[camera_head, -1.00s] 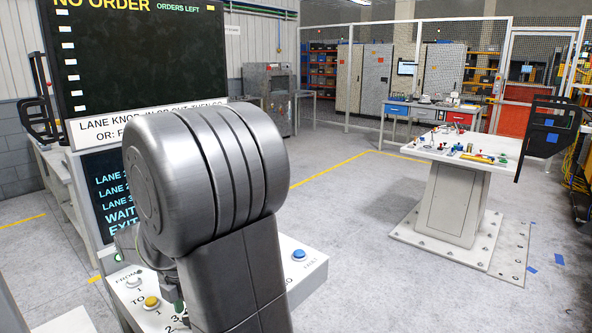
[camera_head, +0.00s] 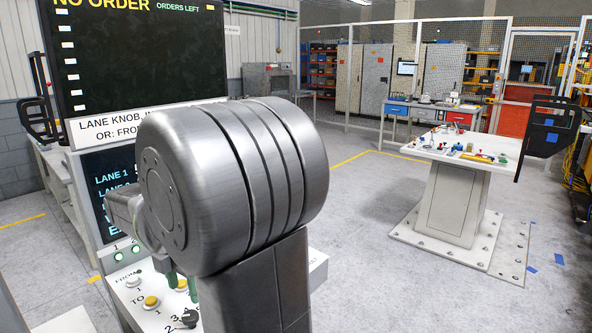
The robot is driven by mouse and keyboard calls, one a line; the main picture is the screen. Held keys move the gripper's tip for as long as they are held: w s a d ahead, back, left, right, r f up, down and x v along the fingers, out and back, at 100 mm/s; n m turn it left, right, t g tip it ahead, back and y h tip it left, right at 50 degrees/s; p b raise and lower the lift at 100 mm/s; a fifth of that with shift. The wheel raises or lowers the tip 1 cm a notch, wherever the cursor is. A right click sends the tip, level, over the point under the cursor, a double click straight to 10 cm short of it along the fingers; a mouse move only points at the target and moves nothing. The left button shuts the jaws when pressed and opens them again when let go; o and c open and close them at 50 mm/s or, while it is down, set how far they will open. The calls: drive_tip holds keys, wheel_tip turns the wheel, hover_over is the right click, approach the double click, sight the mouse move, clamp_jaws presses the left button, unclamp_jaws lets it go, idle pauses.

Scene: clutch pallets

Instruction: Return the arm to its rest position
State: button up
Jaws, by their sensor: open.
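My arm's large grey joint and upper link fill the middle foreground. A grey part of my arm reaches left behind the joint. My gripper (camera_head: 182,287) shows only in part just below the joint, as two green finger parts set apart, with the rest hidden by the arm. It looks open, and I see nothing held. It is over the white control panel (camera_head: 128,298), but I cannot tell how high above it.
The panel bears a yellow button (camera_head: 151,302), a white button (camera_head: 133,282) and a black knob (camera_head: 188,318). A dark order screen (camera_head: 140,60) reading "NO ORDER" stands behind. A pedestal table (camera_head: 455,190) with small parts stands right. Grey floor (camera_head: 345,235) lies clear between.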

wheel_tip(320, 180, up, 6)
drive_tip(key=f, duration=0.1)
wheel_tip(320, 180, down, 13)
drive_tip(key=shift+f, duration=0.1)
drive_tip(key=shift+r+m, duration=0.2)
drive_tip(key=shift+m, duration=0.3)
drive_tip(key=m, duration=0.4)
drive_tip(key=m+b, duration=0.1)
drive_tip(key=m, duration=0.4)
drive_tip(key=m+b, duration=0.1)
drive_tip(key=m, duration=0.5)
drive_tip(key=shift+m, duration=0.3)
drive_tip(key=shift+m+b, duration=0.55)
drive_tip(key=shift+m, duration=1.45)
drive_tip(key=shift+r, duration=0.2)
